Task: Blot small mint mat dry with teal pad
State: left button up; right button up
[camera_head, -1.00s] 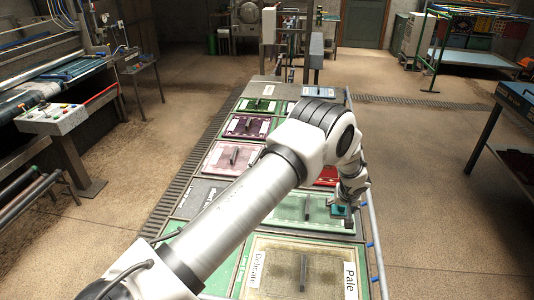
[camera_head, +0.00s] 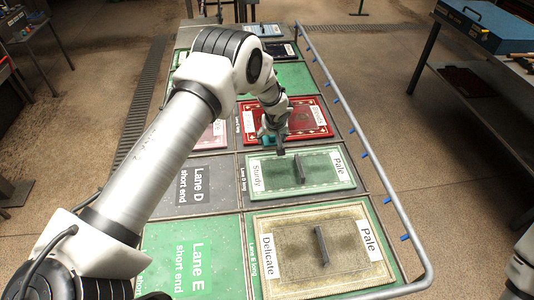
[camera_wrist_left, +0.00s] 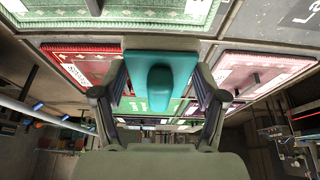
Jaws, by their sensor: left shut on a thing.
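The small mint mat (camera_head: 325,178), pale green with a white border and "Sturdy" and "Pale" labels, lies flat on the table in the head view. A dark grey bar stands on its middle. My left gripper (camera_wrist_left: 162,88) is shut on the teal pad (camera_wrist_left: 162,70), one finger on each side of its raised grip. In the head view the left gripper (camera_head: 275,143) hangs by the mint mat's far left edge, near the red mat's front edge, with the teal pad (camera_head: 264,133) partly hidden. I cannot tell its height. My right gripper is out of view.
A red mat (camera_head: 310,118) lies beyond the mint mat, and a beige "Delicate" mat (camera_head: 285,270) lies nearer. A pink mat (camera_wrist_left: 262,65) is beside the red one. A metal rail (camera_head: 375,175) with blue clips runs along the table's right side. Lane D's short end (camera_head: 195,185) is bare.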

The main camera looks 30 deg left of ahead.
pick_arm(q)
jog(key=d+f+b, duration=0.2)
jog(key=f+b, duration=0.1)
jog(key=shift+d+f, duration=0.15)
jog(key=shift+f, duration=0.05)
jog(key=f+b, duration=0.1)
jog(key=a+f+b, duration=0.1)
jog(key=f, duration=0.1)
jog(key=shift+w+a+f+b, duration=0.1)
jog(key=shift+a+f+b, duration=0.2)
jog(key=shift+f+b, duration=0.1)
jog(key=shift+f, duration=0.1)
jog(key=shift+d+f, duration=0.1)
jog(key=shift+f, duration=0.2)
jog(key=f, duration=0.1)
jog(key=f+b, duration=0.1)
jog(key=shift+d+f, duration=0.25)
jog(key=shift+f, duration=0.15)
jog(key=shift+a+f, duration=0.2)
jog(key=shift+f, duration=0.1)
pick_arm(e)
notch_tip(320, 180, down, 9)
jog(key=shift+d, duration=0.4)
pick_arm(q)
jog(key=shift+d+r, duration=0.15)
jog(key=shift+r, duration=0.05)
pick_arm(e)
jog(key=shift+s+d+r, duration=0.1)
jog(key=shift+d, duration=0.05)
